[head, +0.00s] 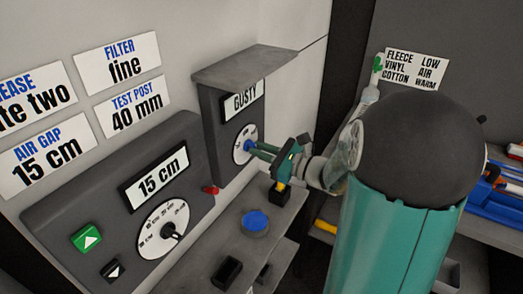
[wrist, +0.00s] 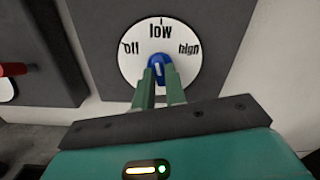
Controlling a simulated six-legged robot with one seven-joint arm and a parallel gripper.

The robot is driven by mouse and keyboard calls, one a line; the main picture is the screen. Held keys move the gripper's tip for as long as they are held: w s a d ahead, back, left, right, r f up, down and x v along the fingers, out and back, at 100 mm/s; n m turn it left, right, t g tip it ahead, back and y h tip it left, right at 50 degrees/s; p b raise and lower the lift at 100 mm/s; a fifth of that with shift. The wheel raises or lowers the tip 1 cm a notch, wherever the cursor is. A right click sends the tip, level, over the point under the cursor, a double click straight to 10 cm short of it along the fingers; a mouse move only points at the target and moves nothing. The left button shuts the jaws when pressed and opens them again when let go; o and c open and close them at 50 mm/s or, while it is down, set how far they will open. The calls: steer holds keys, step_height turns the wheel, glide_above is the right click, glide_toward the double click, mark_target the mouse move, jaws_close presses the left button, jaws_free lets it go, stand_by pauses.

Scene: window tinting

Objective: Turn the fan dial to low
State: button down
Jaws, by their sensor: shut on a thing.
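The fan dial is a white disc (wrist: 134,69) with a blue knob (wrist: 159,66) at its middle, marked off, low and high. In the wrist view the knob's white line points up, close to the "low" mark at the top. My gripper (wrist: 160,78) has its two green fingers shut on the blue knob. In the head view, the dial (head: 239,156) sits on a dark panel under the "GUSTY" sign, and my gripper (head: 250,147) reaches it from the right. The fingers hide the lower part of the knob.
A hood (head: 243,66) juts out above the fan panel. To the left is a control box with a red knob (head: 211,190), a larger dial (head: 163,230) and a green button (head: 87,238). A shelf below holds a blue-topped round item (head: 256,221).

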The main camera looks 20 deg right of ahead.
steer(key=shift+m, duration=1.3)
steer(key=c, duration=1.4)
jaws_free()
steer(key=shift+c, duration=0.2)
steer(key=shift+s, duration=0.1)
steer(key=v, duration=1.3)
steer(key=shift+s+d, duration=0.2)
steer(key=shift+s, duration=0.1)
